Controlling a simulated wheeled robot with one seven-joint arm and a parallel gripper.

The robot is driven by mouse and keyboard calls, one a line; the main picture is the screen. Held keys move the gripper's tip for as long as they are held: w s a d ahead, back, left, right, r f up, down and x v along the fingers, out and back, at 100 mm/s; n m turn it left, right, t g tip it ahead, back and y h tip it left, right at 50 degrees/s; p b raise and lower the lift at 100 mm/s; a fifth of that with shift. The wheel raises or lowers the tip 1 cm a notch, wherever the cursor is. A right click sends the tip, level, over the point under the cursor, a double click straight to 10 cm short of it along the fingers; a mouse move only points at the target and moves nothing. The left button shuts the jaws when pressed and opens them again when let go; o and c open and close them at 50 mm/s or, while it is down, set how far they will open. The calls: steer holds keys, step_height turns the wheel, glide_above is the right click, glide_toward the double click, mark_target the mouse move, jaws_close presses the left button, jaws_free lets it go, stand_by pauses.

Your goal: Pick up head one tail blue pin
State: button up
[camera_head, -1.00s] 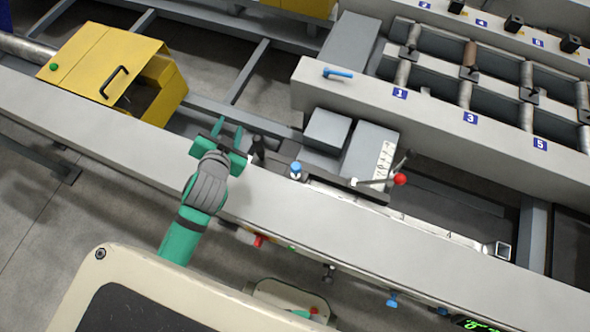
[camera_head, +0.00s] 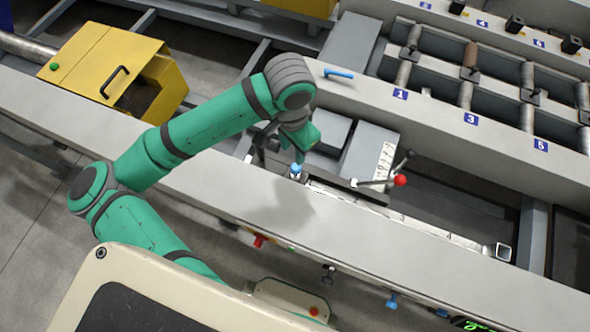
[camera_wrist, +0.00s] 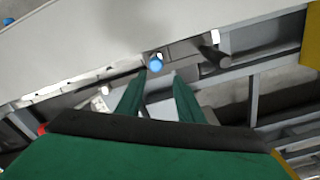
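A small upright pin with a blue top (camera_head: 295,169) stands on the grey beam, by the left end of the scale strip. It also shows in the wrist view as a round blue top (camera_wrist: 155,63). My gripper (camera_head: 301,157) is right over this pin in the head view. In the wrist view my gripper (camera_wrist: 159,74) has its two green fingers apart, with nothing between them. The blue top lies just beyond the fingertips, closer to the left one. Whether they touch it, I cannot tell.
A dark post (camera_wrist: 214,56) stands close beside the pin. A lever with a red ball (camera_head: 400,180) is to its right. Other blue parts are a handle (camera_head: 339,73) on the far beam and a knob (camera_head: 392,300) on the near side. A yellow box (camera_head: 92,60) stands left.

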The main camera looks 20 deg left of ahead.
mark_target(296, 167)
steer(key=shift+s+d, duration=0.2)
step_height(296, 167, down, 5)
steer(key=shift+f, duration=0.1)
steer(key=shift+d+f, duration=0.15)
steer(key=shift+f, duration=1.2)
steer(key=shift+d+f, duration=0.1)
steer(key=shift+f, duration=1.2)
jaws_close()
